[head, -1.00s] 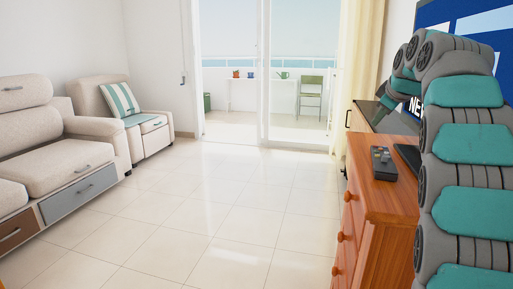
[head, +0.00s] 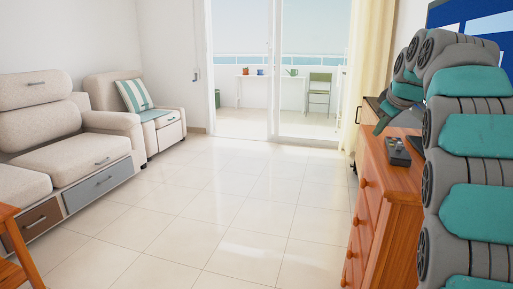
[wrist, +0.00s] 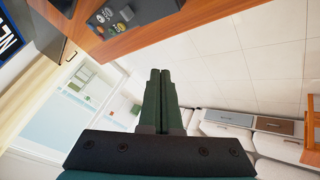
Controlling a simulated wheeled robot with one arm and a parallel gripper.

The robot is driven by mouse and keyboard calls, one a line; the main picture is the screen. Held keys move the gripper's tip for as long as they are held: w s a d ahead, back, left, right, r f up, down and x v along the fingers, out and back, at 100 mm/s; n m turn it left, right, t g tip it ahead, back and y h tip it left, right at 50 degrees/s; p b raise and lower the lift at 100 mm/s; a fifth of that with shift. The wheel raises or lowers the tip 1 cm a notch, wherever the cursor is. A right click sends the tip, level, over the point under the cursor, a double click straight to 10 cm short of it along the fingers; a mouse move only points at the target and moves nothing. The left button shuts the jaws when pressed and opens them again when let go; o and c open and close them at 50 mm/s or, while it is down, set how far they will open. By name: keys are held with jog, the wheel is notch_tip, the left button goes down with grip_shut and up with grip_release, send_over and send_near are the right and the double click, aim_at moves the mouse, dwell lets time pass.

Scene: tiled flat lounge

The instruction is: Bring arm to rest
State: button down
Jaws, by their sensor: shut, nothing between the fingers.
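My gripper (wrist: 161,78) shows in the wrist view with its two dark fingers together and nothing between them. It points past the wooden dresser toward the balcony side of the room. My grey and teal arm (head: 475,140) is raised and folded at the right of the head view, in front of the dresser and television. Its far end is partly hidden behind its own links.
An orange wooden dresser (head: 378,205) stands close beside the arm, with a dark remote (head: 397,151) on top. A television (head: 460,22) is behind the arm. A beige sofa (head: 75,150) and armchair (head: 155,123) stand left. The tiled floor (head: 210,215) between is clear.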

jog(key=s+a+f+m+g, duration=0.2)
jog(key=s+a+f, duration=0.25)
jog(key=s, duration=0.25)
jog(key=s+a+f+m+g+y, duration=0.1)
jog(key=s+a+f, duration=0.3)
jog(key=s+f, duration=0.25)
jog(key=s+a+f+m+g, duration=0.2)
jog(key=s+a+f, duration=0.25)
jog(key=s, duration=0.25)
jog(key=s+a+f+g, duration=0.1)
jog(key=s+f, duration=0.4)
jog(key=s, duration=0.4)
jog(key=s+a+f+m+g, duration=0.1)
jog(key=s+a+f+g, duration=0.1)
jog(key=s+f, duration=0.3)
jog(key=s+a+f+m+g, duration=0.1)
jog(key=s+f, duration=0.5)
jog(key=s, duration=0.7)
jog(key=shift+s+a+g, duration=0.4)
jog(key=shift+a+g, duration=0.1)
jog(key=shift+a, duration=0.1)
